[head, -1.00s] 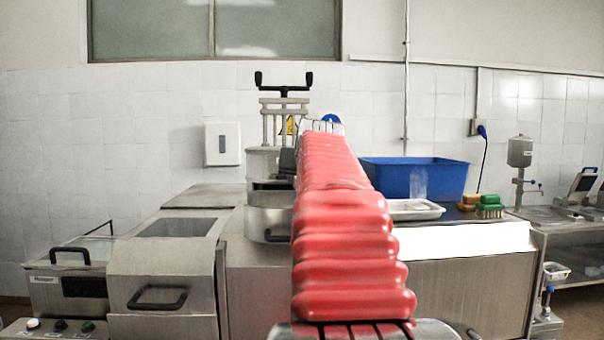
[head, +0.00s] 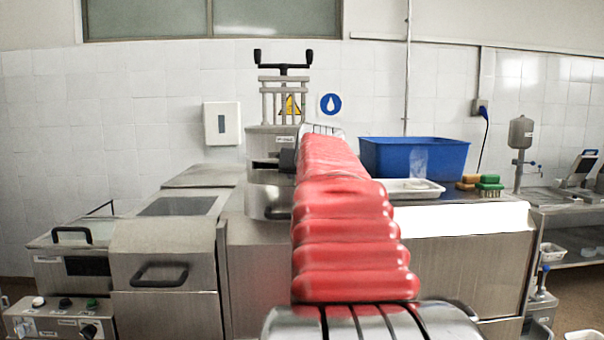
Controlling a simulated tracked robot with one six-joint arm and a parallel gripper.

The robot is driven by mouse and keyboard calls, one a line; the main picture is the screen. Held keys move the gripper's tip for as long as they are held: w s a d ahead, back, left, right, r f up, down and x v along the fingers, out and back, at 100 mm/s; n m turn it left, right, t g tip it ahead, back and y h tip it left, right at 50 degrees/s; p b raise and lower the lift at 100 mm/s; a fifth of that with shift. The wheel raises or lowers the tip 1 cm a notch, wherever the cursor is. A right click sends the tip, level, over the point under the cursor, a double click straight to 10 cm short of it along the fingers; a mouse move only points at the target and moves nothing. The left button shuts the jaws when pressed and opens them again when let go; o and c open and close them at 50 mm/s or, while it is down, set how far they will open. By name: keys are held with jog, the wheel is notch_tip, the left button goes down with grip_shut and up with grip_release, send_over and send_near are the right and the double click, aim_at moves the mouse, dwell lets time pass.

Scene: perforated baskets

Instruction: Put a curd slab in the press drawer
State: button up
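The steel press (head: 270,140) stands at the middle-left of the counter, with a black T-handle on top and upright posts. A steel box with a dark handle at its lower front, which looks like the press drawer (head: 265,182), is below it. My red-sleeved arm stretches away from me and covers its right side. My gripper is hidden behind the arm's far end. I cannot make out a curd slab. A shallow white tray (head: 412,194) lies right of the arm, and its contents are unclear.
A blue tub (head: 415,157) stands behind the tray. A green brush (head: 489,183) and tan blocks (head: 467,182) lie right of it. Lidded steel units (head: 165,255) stand at left. A steel dispenser (head: 520,133) stands at right. A white box (head: 221,123) hangs on the tiled wall.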

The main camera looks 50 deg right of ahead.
dwell(0.4)
jog(key=o, duration=1.2)
jog(key=shift+r, duration=4)
